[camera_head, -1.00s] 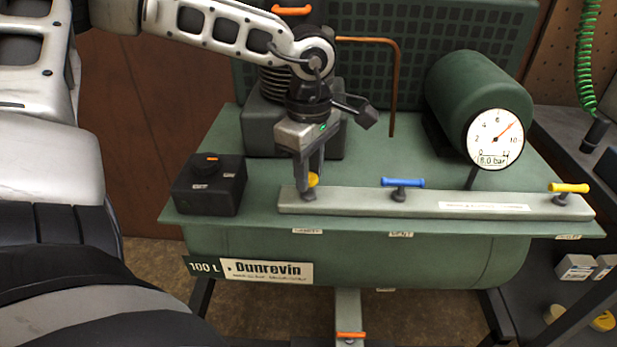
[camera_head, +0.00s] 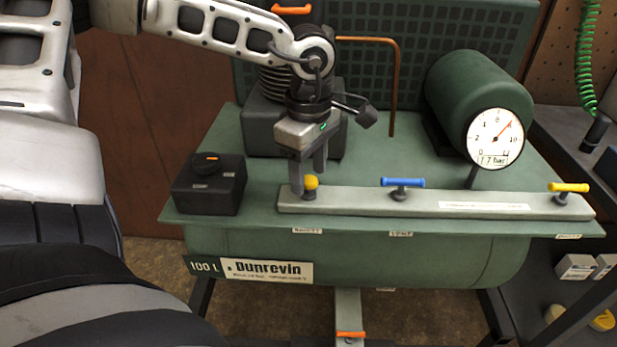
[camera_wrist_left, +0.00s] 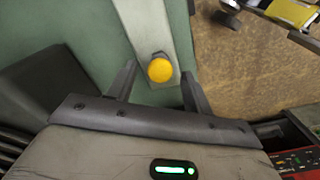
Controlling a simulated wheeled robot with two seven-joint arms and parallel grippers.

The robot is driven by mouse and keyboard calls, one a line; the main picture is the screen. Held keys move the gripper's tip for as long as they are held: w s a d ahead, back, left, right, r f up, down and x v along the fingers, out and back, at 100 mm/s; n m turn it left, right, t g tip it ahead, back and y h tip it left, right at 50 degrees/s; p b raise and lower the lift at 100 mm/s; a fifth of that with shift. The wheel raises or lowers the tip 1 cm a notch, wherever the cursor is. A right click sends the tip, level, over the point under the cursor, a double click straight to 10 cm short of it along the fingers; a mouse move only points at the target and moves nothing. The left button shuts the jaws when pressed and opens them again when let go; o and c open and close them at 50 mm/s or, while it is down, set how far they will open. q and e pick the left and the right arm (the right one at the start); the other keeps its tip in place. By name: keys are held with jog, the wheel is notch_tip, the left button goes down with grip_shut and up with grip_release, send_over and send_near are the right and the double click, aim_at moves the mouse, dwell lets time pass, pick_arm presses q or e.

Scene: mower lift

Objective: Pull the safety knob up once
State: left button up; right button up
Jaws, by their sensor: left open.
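The safety knob (camera_head: 311,183) is a small yellow ball on a short stem at the left end of the grey manifold bar (camera_head: 425,203). My left gripper (camera_head: 308,180) points down over it with its two fingers apart, one on each side of the knob in the head view. In the left wrist view the yellow knob (camera_wrist_left: 160,70) shows whole in the gap between the open fingertips (camera_wrist_left: 158,72), with a gap to each finger. I cannot tell how far down the fingertips reach beside it. My right gripper is out of view.
A black box with a rotary knob (camera_head: 208,185) stands left of the bar. A blue handle (camera_head: 403,183) and a yellow handle (camera_head: 568,187) rise from the bar further right. A round gauge (camera_head: 496,139) stands behind it. A copper pipe (camera_head: 394,85) rises behind my gripper.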

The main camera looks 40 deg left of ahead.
pick_arm(q)
notch_tip(320, 180, up, 8)
jog(key=p, duration=0.4)
dwell(0.6)
dwell(0.5)
